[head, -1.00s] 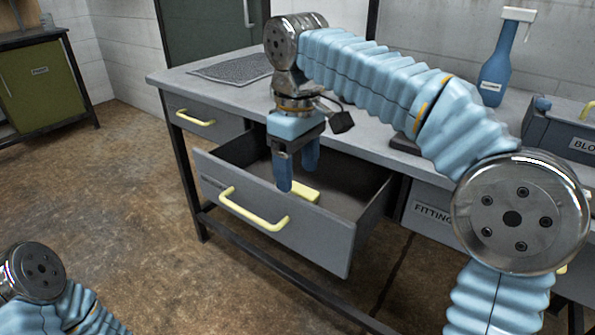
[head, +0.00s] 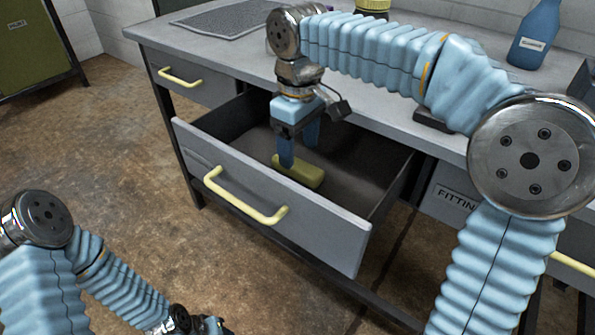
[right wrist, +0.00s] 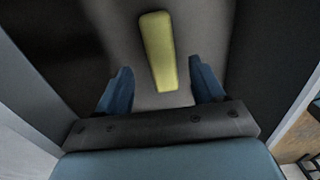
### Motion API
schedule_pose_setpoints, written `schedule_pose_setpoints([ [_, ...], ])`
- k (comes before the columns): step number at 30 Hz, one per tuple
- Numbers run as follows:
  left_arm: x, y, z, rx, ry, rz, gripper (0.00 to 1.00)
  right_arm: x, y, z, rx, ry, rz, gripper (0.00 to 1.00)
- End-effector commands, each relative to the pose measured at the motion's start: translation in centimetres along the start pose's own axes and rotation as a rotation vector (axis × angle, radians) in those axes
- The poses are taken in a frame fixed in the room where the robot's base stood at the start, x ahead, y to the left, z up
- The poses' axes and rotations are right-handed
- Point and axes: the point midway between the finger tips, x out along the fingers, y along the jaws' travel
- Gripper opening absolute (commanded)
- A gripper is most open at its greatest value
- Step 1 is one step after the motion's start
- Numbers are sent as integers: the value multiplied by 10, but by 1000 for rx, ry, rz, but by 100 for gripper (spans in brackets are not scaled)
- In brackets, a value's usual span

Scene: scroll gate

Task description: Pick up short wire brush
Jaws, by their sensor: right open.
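The short wire brush shows as a yellow-green bar (head: 308,175) lying on the floor of the open drawer (head: 350,205); its bristles cannot be made out. My right gripper (head: 299,150) points down into the drawer, with one finger in front of part of the bar. In the right wrist view the bar (right wrist: 157,52) lies lengthwise between the open fingers and reaches past their tips. The right gripper (right wrist: 158,80) is open and empty; contact with the bar cannot be judged. My left gripper (head: 205,326) is barely in view at the bottom edge, its jaws cut off.
The drawer front has a yellow handle (head: 240,203). Drawer walls stand on both sides of my right gripper. The grey bench top (head: 215,50) is above, with a dark mesh mat (head: 225,18) and a blue bottle (head: 537,35). A closed drawer (head: 195,88) is to the left.

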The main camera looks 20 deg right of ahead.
Motion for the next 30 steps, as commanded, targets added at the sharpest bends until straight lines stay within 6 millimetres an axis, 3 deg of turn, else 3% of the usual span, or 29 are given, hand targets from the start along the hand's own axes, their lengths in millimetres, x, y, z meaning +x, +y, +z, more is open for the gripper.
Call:
schedule_pose_setpoints([
  [9,6,-3,0,-1,1,-1,29,46,-2,-1,0,-3,-1,68],
  [17,6,-3,0,-1,1,-1,29,50,-2,-1,0,-1,0,68],
  [29,6,-3,0,-1,1,-1,29,50,-2,-1,0,-1,0,10],
  [30,6,-3,0,-1,1,-1,29,50,-2,-2,0,0,0,9],
])
